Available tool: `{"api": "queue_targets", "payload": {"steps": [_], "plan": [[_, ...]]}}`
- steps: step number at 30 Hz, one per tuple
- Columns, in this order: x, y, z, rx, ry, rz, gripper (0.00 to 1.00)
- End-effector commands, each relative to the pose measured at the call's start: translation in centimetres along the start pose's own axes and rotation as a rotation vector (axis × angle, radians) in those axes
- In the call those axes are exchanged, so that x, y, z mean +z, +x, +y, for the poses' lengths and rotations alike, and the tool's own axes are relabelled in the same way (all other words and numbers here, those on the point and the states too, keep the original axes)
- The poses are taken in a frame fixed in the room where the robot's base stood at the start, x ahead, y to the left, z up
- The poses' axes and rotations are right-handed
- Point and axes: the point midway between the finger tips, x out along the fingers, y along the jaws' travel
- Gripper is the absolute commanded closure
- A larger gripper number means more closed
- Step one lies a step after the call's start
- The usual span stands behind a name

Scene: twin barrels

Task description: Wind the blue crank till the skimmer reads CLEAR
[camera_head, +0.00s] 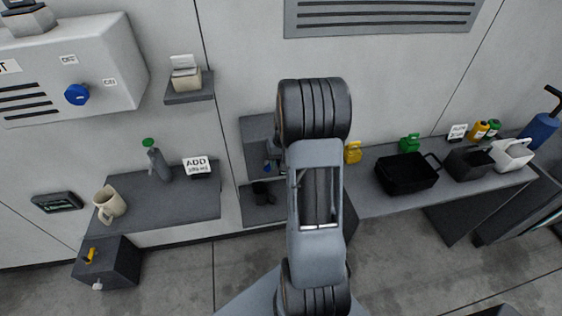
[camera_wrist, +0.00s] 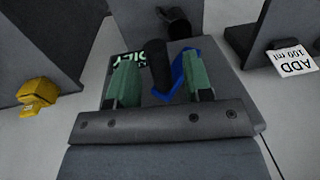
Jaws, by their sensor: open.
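The blue crank (camera_wrist: 190,66) with its black handle (camera_wrist: 157,62) is in the middle of the wrist view. My gripper (camera_wrist: 160,76) is open, its two green fingers on either side of the handle. I cannot tell whether either finger touches the crank. Pale lettering (camera_wrist: 129,62) on the skimmer is upside down, partly behind the left finger; it seems to read OILY. In the head view a bit of blue, probably the crank, shows on the wall unit (camera_head: 256,140); my arm hides the rest and my gripper.
A dark cup (camera_wrist: 176,20) stands beyond the crank. A yellow object (camera_wrist: 38,93) is at left and an ADD card (camera_wrist: 291,62) at right. The left shelf (camera_head: 190,215) holds a mug and bottle; the right bench (camera_head: 365,203) holds a black bin (camera_head: 407,174).

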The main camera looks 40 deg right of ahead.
Motion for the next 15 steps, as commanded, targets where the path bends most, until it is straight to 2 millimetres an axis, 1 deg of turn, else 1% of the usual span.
{"api": "queue_targets", "payload": {"steps": [4,5,15], "plan": [[0.01,0.01,-0.01,0.0,0.0,-0.001,0.54],[0.01,0.01,-0.01,0.0,0.0,-0.001,0.56],[0.02,-0.02,0.0,0.0,0.0,-0.001,0.88]]}}
